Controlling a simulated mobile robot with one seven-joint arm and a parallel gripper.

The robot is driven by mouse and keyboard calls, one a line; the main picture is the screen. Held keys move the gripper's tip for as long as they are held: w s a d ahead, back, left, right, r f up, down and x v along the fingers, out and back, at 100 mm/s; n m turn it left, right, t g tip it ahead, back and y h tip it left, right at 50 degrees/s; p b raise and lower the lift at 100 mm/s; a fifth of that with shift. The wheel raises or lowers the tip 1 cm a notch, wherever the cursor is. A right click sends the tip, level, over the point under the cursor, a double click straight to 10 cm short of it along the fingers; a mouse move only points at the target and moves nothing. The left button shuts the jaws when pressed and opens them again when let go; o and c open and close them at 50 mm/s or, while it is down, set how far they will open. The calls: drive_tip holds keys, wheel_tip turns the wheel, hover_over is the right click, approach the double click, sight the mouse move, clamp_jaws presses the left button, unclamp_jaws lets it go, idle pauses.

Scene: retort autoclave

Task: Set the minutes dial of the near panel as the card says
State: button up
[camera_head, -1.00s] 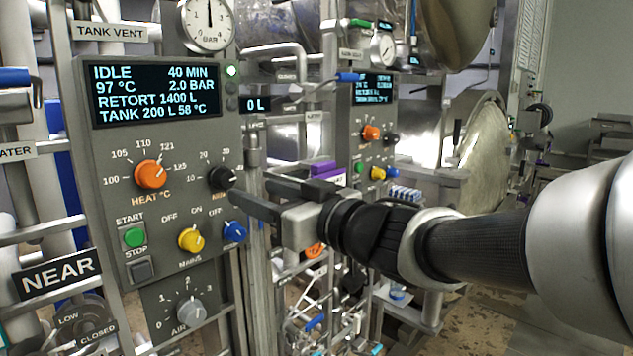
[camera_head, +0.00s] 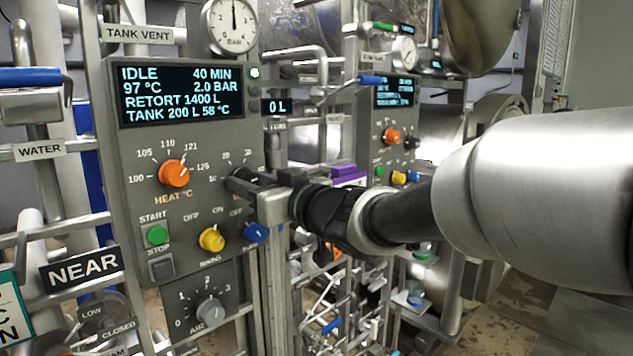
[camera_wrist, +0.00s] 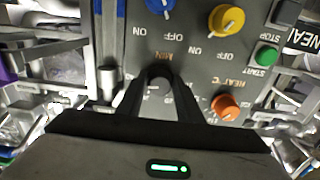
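The near panel (camera_head: 190,150) fills the left of the head view. Its display (camera_head: 180,95) reads IDLE, 40 MIN, 97 °C, 2.0 BAR. The black minutes dial (camera_head: 243,173) is right of the orange heat dial (camera_head: 174,173), mostly hidden by my gripper (camera_head: 242,184). In the wrist view, upside down, my gripper (camera_wrist: 158,76) has its fingertips at the dial below the MIN label, one on each side. Whether they press on it I cannot tell. The dial's pointer is hidden. A teal-edged card (camera_head: 12,312) is cut off at the left edge; its wording is unreadable.
Below the dials are a green start button (camera_head: 157,235), a yellow knob (camera_head: 211,239), a blue knob (camera_head: 255,233) and a grey air dial (camera_head: 210,310). A vertical pipe runs right of the panel. A second, similar panel (camera_head: 392,120) stands farther back.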

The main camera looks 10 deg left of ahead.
drive_tip(key=c, duration=0.6)
drive_tip(key=shift+n, duration=0.3)
drive_tip(key=shift+r+n+b, duration=0.1)
drive_tip(key=shift+n+b, duration=8.55)
drive_tip(key=shift+n, duration=7.35)
